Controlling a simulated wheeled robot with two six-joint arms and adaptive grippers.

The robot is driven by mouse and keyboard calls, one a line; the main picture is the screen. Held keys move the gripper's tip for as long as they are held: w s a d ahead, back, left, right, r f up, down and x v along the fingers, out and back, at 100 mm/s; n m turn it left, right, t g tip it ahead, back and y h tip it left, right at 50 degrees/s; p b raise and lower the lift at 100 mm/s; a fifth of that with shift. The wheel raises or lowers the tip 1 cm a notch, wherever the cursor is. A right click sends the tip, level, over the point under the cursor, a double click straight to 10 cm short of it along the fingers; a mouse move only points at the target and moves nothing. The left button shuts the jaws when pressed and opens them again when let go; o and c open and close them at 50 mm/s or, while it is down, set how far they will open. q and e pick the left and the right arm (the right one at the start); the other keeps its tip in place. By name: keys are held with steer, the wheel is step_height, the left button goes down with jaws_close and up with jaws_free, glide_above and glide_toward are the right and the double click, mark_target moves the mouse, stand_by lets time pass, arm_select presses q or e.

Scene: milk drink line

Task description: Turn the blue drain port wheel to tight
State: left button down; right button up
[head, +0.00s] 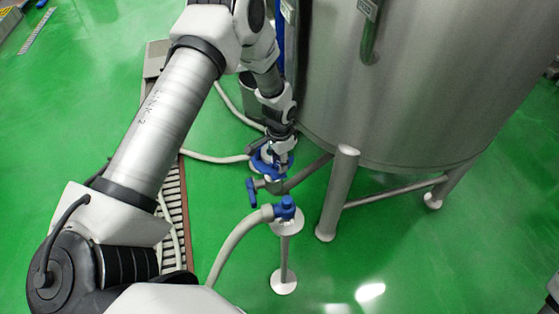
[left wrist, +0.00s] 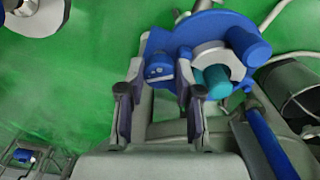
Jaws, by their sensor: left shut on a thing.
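The blue drain port wheel (head: 259,163) is low beside the steel tank, partly hidden behind my left gripper (head: 281,150) in the head view. In the left wrist view the wheel (left wrist: 190,36) has thick blue lobes, a pale hub and a teal centre piece (left wrist: 215,79). My left gripper (left wrist: 160,72) has its fingers on both sides of one blue lobe and is shut on it. The wheel's tight or loose setting cannot be read. My right gripper is not in view.
The steel tank (head: 420,85) stands close on the right, with legs and a crossbar. A blue lever (head: 251,193) is just below the wheel. A hose with a blue fitting (head: 286,207) rests on a stand in front. A floor grate (head: 174,205) runs at left.

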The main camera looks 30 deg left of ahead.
arm_select(q)
steer(key=m, duration=0.6)
steer(key=shift+b, duration=0.3)
stand_by(0.4)
steer(key=c, duration=0.8)
jaws_free()
steer(key=shift+w, duration=0.1)
step_height(320, 180, up, 12)
